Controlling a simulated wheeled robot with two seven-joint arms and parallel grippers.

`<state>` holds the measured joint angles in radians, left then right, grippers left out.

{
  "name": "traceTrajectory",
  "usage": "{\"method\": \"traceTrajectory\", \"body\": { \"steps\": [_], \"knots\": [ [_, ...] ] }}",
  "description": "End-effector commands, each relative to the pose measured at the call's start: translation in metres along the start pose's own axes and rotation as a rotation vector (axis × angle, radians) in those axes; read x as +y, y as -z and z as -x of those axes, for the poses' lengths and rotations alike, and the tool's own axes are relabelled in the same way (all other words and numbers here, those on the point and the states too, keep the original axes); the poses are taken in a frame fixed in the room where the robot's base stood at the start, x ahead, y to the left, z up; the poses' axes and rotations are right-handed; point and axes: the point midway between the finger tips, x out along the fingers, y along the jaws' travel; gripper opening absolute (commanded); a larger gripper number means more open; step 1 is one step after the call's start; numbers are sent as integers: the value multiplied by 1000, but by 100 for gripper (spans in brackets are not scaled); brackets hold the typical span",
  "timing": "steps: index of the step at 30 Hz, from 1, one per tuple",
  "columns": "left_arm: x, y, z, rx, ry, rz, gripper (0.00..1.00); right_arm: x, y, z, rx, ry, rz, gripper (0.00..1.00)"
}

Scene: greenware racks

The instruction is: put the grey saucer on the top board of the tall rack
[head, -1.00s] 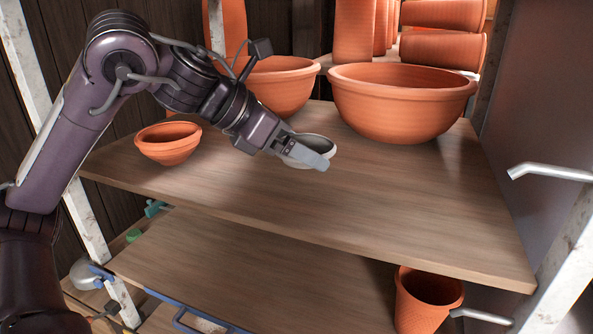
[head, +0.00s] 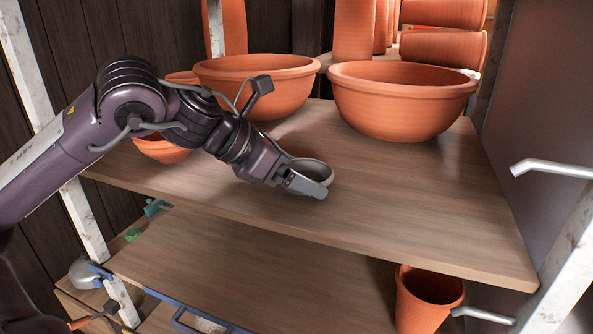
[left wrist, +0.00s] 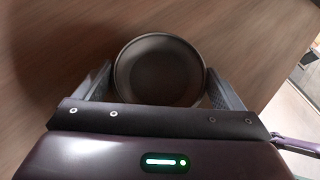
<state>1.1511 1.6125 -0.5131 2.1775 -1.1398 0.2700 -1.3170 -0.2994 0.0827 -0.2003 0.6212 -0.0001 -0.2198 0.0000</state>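The grey saucer (head: 313,168) is in my left gripper (head: 308,182), over the front middle of the top board (head: 420,210) of the rack. In the left wrist view the round saucer (left wrist: 158,70) lies between the two fingers, which appear to press on its opposite sides. It looks about level and at or very close to the board; I cannot tell whether its underside touches. The near finger hides part of the saucer in the head view. My right gripper is not in view.
Two large terracotta bowls stand behind, one at left (head: 262,85) and one at right (head: 400,100). A small terracotta pot (head: 160,150) is partly behind my left arm. A terracotta pot (head: 425,300) is on a lower level. The board's front right is clear.

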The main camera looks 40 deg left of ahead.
Motion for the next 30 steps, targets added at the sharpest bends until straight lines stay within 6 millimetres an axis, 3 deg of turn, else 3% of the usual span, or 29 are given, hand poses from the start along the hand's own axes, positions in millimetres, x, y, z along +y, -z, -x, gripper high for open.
{"method": "traceTrajectory", "body": {
  "steps": [13, 24, 30],
  "knots": [
    [1, -2, 8, -1, -3, 0, 100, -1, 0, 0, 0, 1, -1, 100],
    [1, -2, 85, -2, -4, 0, 100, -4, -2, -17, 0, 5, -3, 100],
    [0, -3, 114, 1, -2, 0, 100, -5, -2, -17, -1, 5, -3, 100]
  ]
}}
